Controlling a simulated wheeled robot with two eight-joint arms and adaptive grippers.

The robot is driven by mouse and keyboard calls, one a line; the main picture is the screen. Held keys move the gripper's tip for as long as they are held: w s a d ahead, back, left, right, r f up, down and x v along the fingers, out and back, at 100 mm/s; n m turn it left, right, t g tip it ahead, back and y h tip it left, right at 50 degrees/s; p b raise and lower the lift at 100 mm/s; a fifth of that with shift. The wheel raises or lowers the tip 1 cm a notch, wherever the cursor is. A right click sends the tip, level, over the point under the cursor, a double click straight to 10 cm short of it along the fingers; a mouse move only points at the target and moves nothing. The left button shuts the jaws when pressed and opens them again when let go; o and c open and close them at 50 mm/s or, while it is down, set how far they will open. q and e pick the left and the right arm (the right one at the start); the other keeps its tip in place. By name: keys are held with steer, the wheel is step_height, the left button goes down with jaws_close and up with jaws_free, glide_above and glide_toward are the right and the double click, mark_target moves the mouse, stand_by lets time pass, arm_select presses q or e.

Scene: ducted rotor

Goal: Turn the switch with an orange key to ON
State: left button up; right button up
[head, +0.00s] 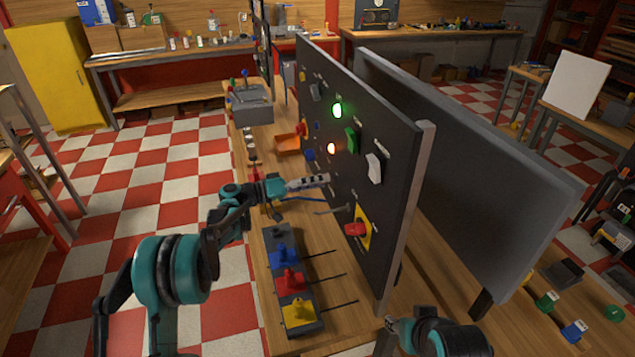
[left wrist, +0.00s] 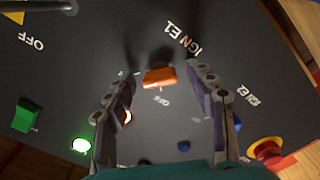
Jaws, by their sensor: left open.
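In the left wrist view the orange key switch (left wrist: 160,76) sits on the dark upright panel (left wrist: 70,60), between my open left fingers (left wrist: 160,92). The label IGN E1 is above it and a small OFF is below it, both upside down in this view. The fingers stand to either side of the key with gaps; touching is not visible. In the head view my left gripper (head: 312,183) reaches to the panel (head: 395,190) and hides the key. My right gripper (head: 388,325) is low at the bottom, its fingers too small to read.
The panel also carries a green lamp (head: 337,110), an orange lamp (head: 331,148), a green switch (head: 351,139), a white switch (head: 374,167) and a red knob (head: 356,230). A box with coloured levers (head: 292,285) stands on the bench before it. A grey board (head: 470,170) stands behind.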

arm_select(q)
steer(key=v, duration=1.2)
